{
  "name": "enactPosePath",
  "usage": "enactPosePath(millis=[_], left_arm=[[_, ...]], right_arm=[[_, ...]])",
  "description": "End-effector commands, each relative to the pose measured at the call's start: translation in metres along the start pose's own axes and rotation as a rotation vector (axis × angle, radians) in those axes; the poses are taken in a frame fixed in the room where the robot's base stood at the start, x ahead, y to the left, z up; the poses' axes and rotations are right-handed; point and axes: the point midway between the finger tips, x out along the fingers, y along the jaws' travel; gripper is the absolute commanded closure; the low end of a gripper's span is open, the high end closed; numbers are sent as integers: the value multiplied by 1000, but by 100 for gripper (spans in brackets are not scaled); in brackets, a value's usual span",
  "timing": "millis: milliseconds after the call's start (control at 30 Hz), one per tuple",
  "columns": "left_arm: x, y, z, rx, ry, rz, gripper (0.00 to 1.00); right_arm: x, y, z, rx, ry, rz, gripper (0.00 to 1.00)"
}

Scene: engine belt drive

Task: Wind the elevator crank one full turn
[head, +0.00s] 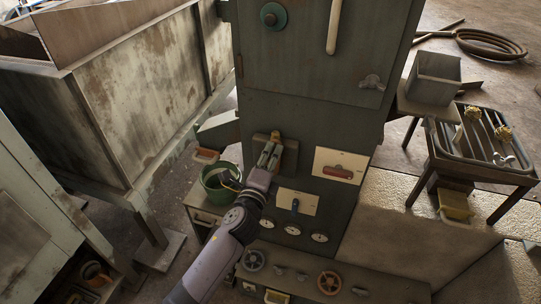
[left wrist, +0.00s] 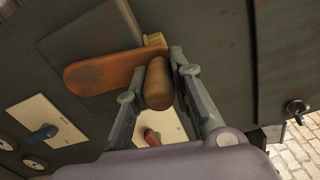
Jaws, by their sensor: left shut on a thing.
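The elevator crank shows best in the left wrist view, with its flat orange-brown arm (left wrist: 100,70) and a rounded wooden handle (left wrist: 157,88). The arm points to the left of the handle in that view. My left gripper (head: 268,155) is at the front of the dark green cabinet (head: 310,115). In the left wrist view its two fingers (left wrist: 162,66) lie on either side of the wooden handle, shut on it. In the head view the gripper hides most of the crank, in front of a small mounting plate (head: 289,152). My right gripper is not in view.
On the cabinet, a red-handled switch panel (head: 340,165) and a blue-lever panel (head: 297,203) sit close to my gripper. A green bucket (head: 220,184) stands beside my left arm. Handwheels (head: 329,283) line the lower ledge. A rack table (head: 480,158) stands at right.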

Motion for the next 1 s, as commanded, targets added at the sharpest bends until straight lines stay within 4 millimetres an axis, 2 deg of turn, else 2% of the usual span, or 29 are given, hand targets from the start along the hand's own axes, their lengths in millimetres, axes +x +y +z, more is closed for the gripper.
enactPosePath(millis=[67, 100, 367, 767, 867, 1000], left_arm=[[0, -2, -5, -6, 10, -5, 100], [0, -2, -5, -6, 10, -5, 77], [0, 0, -2, -4, 5, -2, 60], [-6, 1, -1, -3, 2, 1, 59], [-20, 2, -1, -2, 3, 1, 59], [-49, 2, -1, -4, 3, 3, 59]], right_arm=[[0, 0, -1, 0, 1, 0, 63], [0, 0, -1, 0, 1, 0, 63], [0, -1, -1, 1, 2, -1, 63], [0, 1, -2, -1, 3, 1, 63], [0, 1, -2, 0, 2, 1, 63], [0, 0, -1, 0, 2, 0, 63]])
